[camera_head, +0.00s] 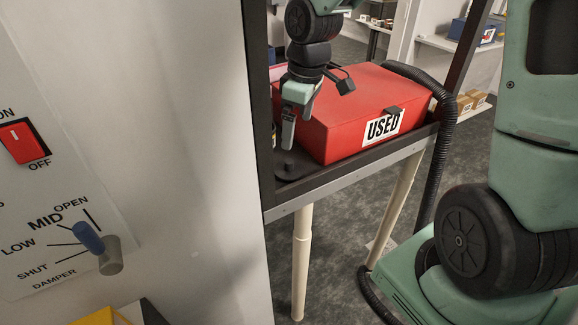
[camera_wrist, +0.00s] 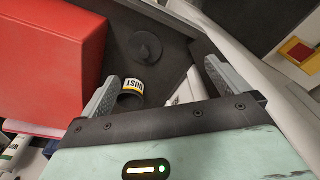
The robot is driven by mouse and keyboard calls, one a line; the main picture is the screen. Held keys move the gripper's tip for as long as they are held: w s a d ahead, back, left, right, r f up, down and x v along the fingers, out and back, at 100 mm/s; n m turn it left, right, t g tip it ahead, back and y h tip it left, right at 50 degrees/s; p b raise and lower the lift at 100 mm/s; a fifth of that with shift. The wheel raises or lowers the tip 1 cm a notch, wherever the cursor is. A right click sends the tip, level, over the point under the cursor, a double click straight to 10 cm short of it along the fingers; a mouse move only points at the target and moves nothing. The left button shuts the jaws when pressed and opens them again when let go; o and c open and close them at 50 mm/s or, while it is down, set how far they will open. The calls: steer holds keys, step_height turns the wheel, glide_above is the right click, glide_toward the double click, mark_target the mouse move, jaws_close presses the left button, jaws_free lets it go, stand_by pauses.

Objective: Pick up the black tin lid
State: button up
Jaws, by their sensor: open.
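The black tin lid (camera_wrist: 145,47) is a dark round disc with a small raised knob. It lies flat on the dark bench top beside the red box, and in the head view it shows as a dark disc (camera_head: 296,165) below my gripper (camera_head: 287,142). In the wrist view my gripper (camera_wrist: 162,72) has its two fingers spread wide with nothing between the tips. The lid is ahead of the fingers and apart from them. A dark tin (camera_wrist: 131,94) labelled "DUST" stands near the left finger, which partly overlaps it.
A red box (camera_head: 365,112) marked "USED" stands right beside the lid and limits room there. The bench (camera_head: 345,172) has a raised dark edge. A black hose (camera_head: 440,140) hangs at its right end. A wall panel (camera_head: 60,200) with switch and damper knob is at left.

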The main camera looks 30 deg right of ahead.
steer(key=w+d+r+n, duration=0.1)
steer(key=w+d, duration=0.2)
steer(key=w, duration=0.1)
steer(key=p, duration=0.2)
glide_above(289, 161)
steer(key=d, duration=0.1)
steer(key=shift+n+y, duration=0.3)
steer(key=f, duration=1.1)
steer(key=shift+s+f, duration=0.25)
steer(key=shift+s, duration=0.05)
steer(key=shift+w+a+f+p, duration=0.15)
steer(key=shift+f+p, duration=0.1)
steer(key=shift+f, duration=0.6)
steer(key=shift+a+f+p, duration=0.2)
steer(key=shift+f+p, duration=0.1)
steer(key=shift+f, duration=0.6)
steer(key=shift+w+a+f+p, duration=0.15)
steer(key=shift+f+p, duration=0.1)
steer(key=shift+f, duration=0.6)
steer(key=shift+c, duration=0.3)
steer(key=c, duration=0.9)
